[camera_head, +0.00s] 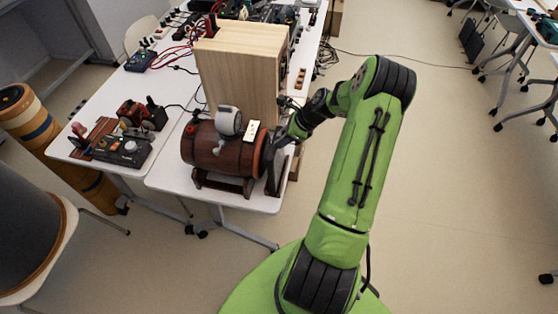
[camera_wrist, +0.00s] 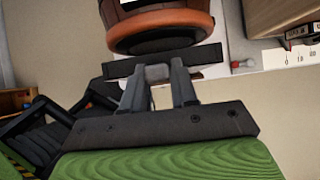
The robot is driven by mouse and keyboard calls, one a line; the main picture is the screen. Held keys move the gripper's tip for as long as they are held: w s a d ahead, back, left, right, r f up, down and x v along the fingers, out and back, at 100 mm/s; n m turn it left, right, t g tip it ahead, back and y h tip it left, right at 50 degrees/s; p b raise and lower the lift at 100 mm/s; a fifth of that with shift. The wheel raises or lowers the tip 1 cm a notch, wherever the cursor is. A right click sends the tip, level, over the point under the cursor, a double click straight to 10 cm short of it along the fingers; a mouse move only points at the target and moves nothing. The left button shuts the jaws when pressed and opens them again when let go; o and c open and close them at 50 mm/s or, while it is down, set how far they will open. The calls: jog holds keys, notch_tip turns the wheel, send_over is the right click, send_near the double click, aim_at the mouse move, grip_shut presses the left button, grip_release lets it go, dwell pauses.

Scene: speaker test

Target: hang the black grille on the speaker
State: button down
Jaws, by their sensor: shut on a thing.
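The speaker looks like a brown wooden barrel (camera_head: 213,150) lying on its side in a dark cradle on the white table. Its orange-rimmed right end also shows at the top of the wrist view (camera_wrist: 160,28). My gripper (camera_wrist: 158,82) is shut on the black grille (camera_wrist: 122,68), which shows there edge-on as a dark bar. The barrel's end face is mostly hidden. I cannot tell whether the grille touches it.
A tall pale wooden box (camera_head: 238,75) stands behind the barrel. A grey round device (camera_head: 228,121) and a small white plate (camera_head: 252,130) sit on the barrel. A black box with knobs (camera_head: 122,150) stands on the left table.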

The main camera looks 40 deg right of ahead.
jog(key=shift+r, duration=0.1)
dwell(0.4)
jog(key=shift+r+p, duration=2.75)
jog(key=shift+r, duration=0.3)
jog(key=shift+f, duration=0.1)
